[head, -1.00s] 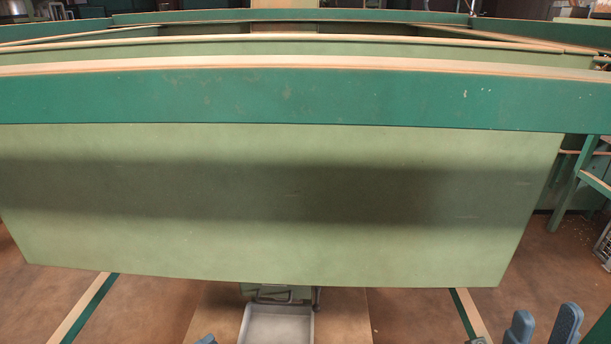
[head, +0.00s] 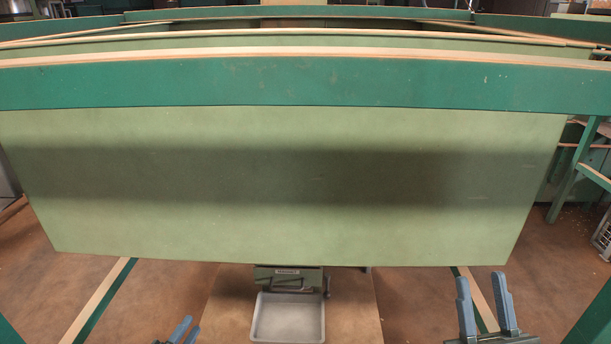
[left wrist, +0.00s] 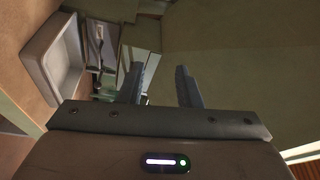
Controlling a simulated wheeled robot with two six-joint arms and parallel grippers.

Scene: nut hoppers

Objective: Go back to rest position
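The shallow grey tray (head: 288,335) sits below a green machine outlet (head: 288,279) under the hopper. The tray also shows at the upper left of the left wrist view (left wrist: 39,61). Green posts (head: 590,318) stand at both lower corners. Brown floor (head: 190,285) lies between.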

